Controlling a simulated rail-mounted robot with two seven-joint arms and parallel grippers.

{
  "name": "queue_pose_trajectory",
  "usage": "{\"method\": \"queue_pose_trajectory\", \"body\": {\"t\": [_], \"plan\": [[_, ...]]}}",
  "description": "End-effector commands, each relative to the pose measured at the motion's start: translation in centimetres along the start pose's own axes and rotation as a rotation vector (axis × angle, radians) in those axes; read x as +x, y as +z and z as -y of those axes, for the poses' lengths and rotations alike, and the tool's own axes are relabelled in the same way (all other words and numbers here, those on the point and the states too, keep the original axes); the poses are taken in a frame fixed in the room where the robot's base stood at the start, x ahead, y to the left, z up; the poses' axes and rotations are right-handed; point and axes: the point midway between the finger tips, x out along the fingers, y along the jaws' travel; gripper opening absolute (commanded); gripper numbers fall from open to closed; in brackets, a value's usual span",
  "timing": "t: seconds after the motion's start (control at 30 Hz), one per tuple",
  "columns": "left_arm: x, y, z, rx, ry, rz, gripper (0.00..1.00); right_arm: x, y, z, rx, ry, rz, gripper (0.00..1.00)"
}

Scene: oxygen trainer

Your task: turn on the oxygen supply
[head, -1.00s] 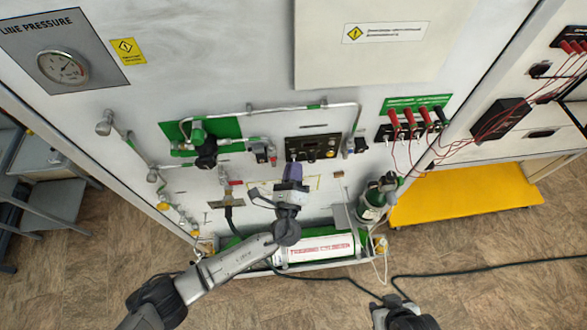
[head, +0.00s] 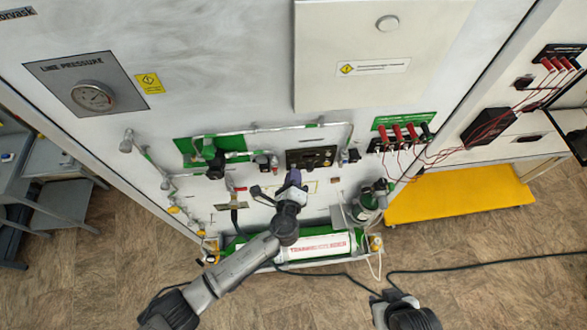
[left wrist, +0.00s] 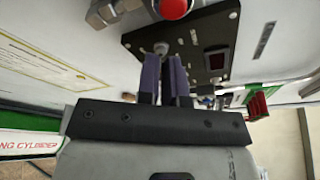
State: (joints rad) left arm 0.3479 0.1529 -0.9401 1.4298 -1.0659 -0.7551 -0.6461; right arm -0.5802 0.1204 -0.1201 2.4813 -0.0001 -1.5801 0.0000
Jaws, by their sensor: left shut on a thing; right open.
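My left gripper (head: 293,178) is at the wall just below a small black control panel (head: 311,157). In the left wrist view its purple fingers (left wrist: 165,78) are close together at the face of the black panel (left wrist: 205,58), by a small silvery knob (left wrist: 161,48). They are shut on a small part there, mostly hidden between them. The green oxygen cylinder (head: 318,246) with a white label lies low on the wall. The line pressure gauge (head: 93,96) is at upper left; its reading is too small to tell. My right gripper (head: 386,296) is low in the head view, open and away from the wall.
Pipes and a green-backed valve (head: 213,158) are left of the panel. Red connectors with cables (head: 405,133) are to its right. A red button (left wrist: 174,8) sits near the fingers. A yellow platform (head: 455,194) stands at right. A black cable crosses the floor.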

Motion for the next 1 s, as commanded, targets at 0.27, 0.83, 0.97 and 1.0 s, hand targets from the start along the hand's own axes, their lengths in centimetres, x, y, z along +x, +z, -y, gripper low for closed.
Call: {"method": "queue_pose_trajectory", "body": {"t": [0.27, 0.83, 0.97, 1.0], "plan": [[0.04, 0.60, 0.96, -0.060, 0.179, -0.127, 0.00, -2.07, -0.66, -0.08, 0.000, 0.000, 0.000, 0.43], [0.28, 1.04, 1.48, -0.119, 0.378, -0.266, 0.00, -1.99, -0.62, -0.07, 0.000, 0.000, 0.002, 0.43], [0.30, 1.07, 1.51, -0.123, 0.388, -0.273, 0.00, -1.99, -0.61, -0.07, 0.000, 0.000, 0.002, 0.43], [0.30, 1.07, 1.50, -0.124, 0.390, -0.274, 0.00, -1.99, -0.62, -0.07, 0.000, 0.000, 0.002, 0.43]]}}
